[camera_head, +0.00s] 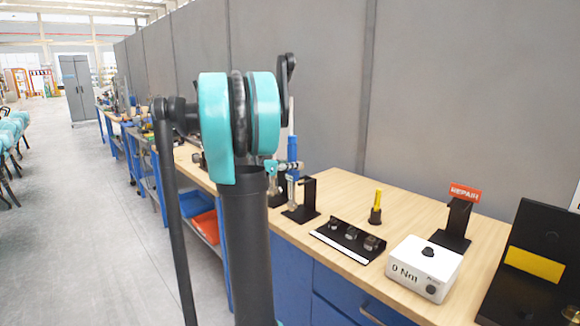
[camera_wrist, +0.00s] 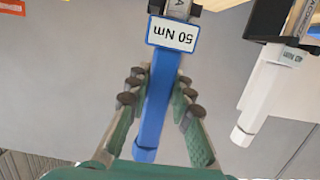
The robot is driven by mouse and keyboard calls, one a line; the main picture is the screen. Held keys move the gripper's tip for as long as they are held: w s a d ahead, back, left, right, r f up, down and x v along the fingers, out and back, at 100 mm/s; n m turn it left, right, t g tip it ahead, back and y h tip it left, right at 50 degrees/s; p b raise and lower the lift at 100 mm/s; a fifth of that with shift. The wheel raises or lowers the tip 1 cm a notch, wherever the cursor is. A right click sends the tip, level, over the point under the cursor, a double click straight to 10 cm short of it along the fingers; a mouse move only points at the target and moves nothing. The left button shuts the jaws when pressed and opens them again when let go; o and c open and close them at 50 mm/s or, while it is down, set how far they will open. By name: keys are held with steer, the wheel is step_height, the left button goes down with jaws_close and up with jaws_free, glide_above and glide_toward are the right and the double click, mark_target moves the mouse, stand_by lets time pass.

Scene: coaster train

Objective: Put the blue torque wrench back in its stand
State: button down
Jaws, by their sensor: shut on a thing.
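The blue torque wrench (camera_wrist: 156,95) shows in the wrist view with a white "50 Nm" label, upside down in the picture. My gripper (camera_wrist: 158,84) is shut on its blue handle, with a green finger on each side. A black bracket (camera_wrist: 193,11) shows by its metal shaft at the top edge; I cannot tell whether the shaft sits in it. In the head view the wrench (camera_head: 292,148) is roughly upright beside a black stand (camera_head: 307,196) on the bench. My gripper (camera_head: 288,166) is partly hidden behind my arm there.
A white-handled wrench (camera_wrist: 262,85) hangs close on the right in the wrist view, by another black holder (camera_wrist: 266,18). The bench (camera_head: 400,207) also carries a black socket tray (camera_head: 325,240), a yellow-handled tool (camera_head: 378,197), a white "0 Nm" box (camera_head: 423,268) and a "REPAIR" stand (camera_head: 458,217).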

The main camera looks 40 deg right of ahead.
steer(key=shift+r+x, duration=0.2)
steer(key=shift+x, duration=0.75)
steer(key=shift+r+x, duration=0.15)
steer(key=shift+x, duration=0.8)
steer(key=shift+d+f, duration=0.1)
steer(key=shift+f, duration=0.6)
stand_by(1.3)
steer(key=c, duration=1.3)
jaws_free()
steer(key=shift+f, duration=0.1)
